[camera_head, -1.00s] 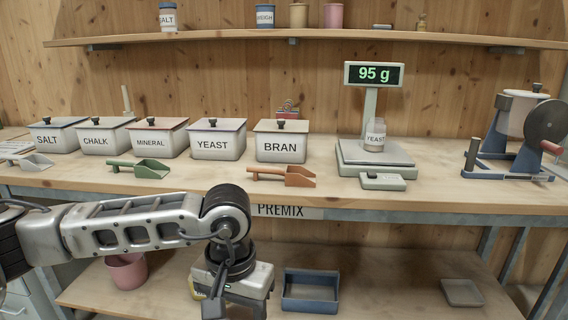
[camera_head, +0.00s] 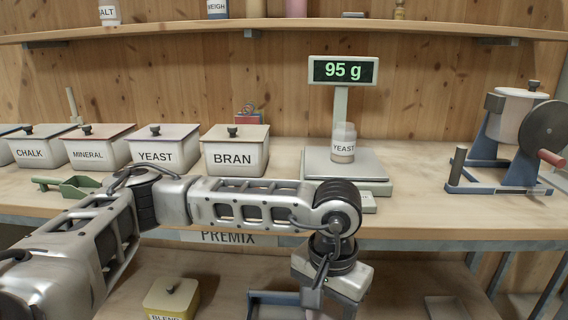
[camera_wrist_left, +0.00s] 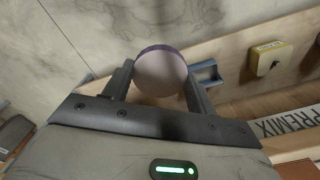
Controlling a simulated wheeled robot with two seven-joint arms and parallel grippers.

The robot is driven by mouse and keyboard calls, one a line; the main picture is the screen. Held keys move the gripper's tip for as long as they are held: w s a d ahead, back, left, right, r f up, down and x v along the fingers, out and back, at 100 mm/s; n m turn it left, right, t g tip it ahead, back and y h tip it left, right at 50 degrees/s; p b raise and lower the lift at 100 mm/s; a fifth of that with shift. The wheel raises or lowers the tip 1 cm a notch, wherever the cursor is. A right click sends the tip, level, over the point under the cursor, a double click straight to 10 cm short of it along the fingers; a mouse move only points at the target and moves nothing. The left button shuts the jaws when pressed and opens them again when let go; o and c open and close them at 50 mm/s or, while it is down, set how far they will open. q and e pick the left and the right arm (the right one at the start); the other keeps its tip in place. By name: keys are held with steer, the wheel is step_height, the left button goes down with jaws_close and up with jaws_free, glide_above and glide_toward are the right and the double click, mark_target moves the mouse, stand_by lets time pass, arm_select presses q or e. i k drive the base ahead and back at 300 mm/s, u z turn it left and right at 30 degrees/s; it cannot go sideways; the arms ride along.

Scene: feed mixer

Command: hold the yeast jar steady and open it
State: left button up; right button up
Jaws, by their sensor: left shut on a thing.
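I cannot tell what this thing is. My right gripper is in neither current view.
The bran bin (camera_head: 235,155), yeast bin (camera_head: 156,150) and other lidded bins line the bench left of the scale. A mixer (camera_head: 515,130) stands at right. Below are a yellow box (camera_head: 172,298) and a blue tray (camera_head: 262,305). Bench between scale and mixer is clear.

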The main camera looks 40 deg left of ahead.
mark_target(343, 136)
steer(key=u, duration=0.45)
steer(key=i, duration=0.6)
steer(key=u, duration=0.65)
